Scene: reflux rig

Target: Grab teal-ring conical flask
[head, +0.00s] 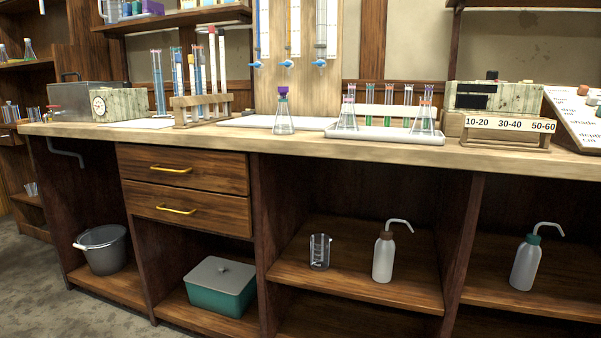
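Three clear conical flasks stand on the bench. A second flask (346,120) with a purplish neck stands on the left of another white tray (385,135). A third flask (424,122) with a reddish neck stands at that tray's right end. A small flask (29,50) is on the far left shelf. My gripper is not in view.
Tubes with green and orange parts stand behind the tray flasks. A wooden cylinder rack (200,112) stands to the left, a number-labelled stand (510,126) to the right. Burettes (292,30) hang above. Below are wash bottles (384,257), a beaker (320,252) and a teal box (220,288).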

